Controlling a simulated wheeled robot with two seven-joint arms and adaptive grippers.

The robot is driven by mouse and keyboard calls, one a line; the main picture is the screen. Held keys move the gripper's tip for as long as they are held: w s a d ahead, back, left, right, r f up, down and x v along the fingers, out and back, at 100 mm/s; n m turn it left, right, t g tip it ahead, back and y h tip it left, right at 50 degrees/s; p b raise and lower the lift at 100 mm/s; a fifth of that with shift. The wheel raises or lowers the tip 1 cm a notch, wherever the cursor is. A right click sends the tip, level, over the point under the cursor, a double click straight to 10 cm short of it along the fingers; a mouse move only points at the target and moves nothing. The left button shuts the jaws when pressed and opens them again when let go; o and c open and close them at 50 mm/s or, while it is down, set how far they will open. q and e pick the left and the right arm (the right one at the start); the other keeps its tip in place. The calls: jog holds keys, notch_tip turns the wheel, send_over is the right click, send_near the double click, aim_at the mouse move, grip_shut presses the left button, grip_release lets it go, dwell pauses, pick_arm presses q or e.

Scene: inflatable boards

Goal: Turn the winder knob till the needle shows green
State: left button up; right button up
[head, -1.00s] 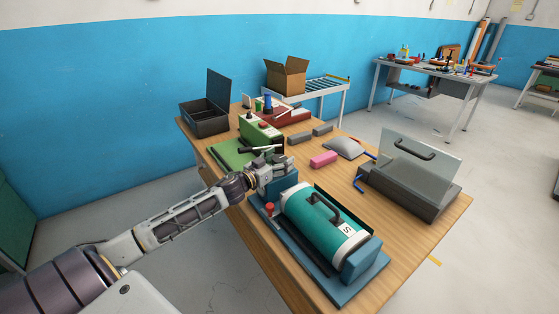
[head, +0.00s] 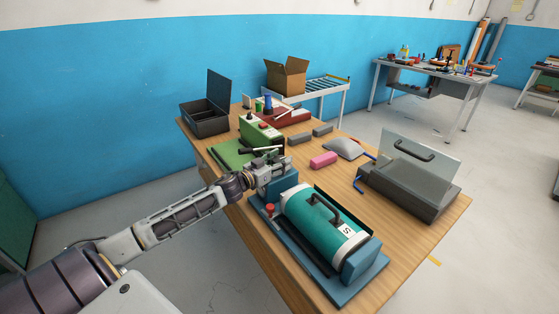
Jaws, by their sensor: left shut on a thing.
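A teal roll with a black handle and white end bands (head: 322,222) lies on a blue base (head: 350,289). A blue end block (head: 284,183) stands at its far end, and a small red-topped post (head: 270,210) stands at its left side. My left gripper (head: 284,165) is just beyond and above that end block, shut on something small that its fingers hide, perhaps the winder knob. No needle or green zone can be made out. My right gripper is not in view.
A green machine (head: 262,132) with a black lever stands just beyond my left gripper. A pink block (head: 323,160), a grey pouch (head: 343,148) and a grey case with a clear lid (head: 408,190) lie to the right. An open black box (head: 206,118) is far left.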

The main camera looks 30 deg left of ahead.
pick_arm(q)
jog(key=shift+m+h+p, duration=0.3)
jog(key=shift+h+p, duration=0.05)
jog(key=shift+h, duration=0.45)
jog(key=shift+m+g+h+p, duration=0.5)
jog(key=shift+m+h+p, duration=0.1)
jog(key=shift+m, duration=0.1)
jog(key=shift+m+h, duration=0.4)
jog(key=shift+h, duration=0.1)
jog(key=shift+m+g+h, duration=0.7)
jog(key=shift+g+h, duration=0.1)
jog(key=shift+h, duration=0.3)
jog(key=shift+m+g+h, duration=0.5)
jog(key=shift+h, duration=0.2)
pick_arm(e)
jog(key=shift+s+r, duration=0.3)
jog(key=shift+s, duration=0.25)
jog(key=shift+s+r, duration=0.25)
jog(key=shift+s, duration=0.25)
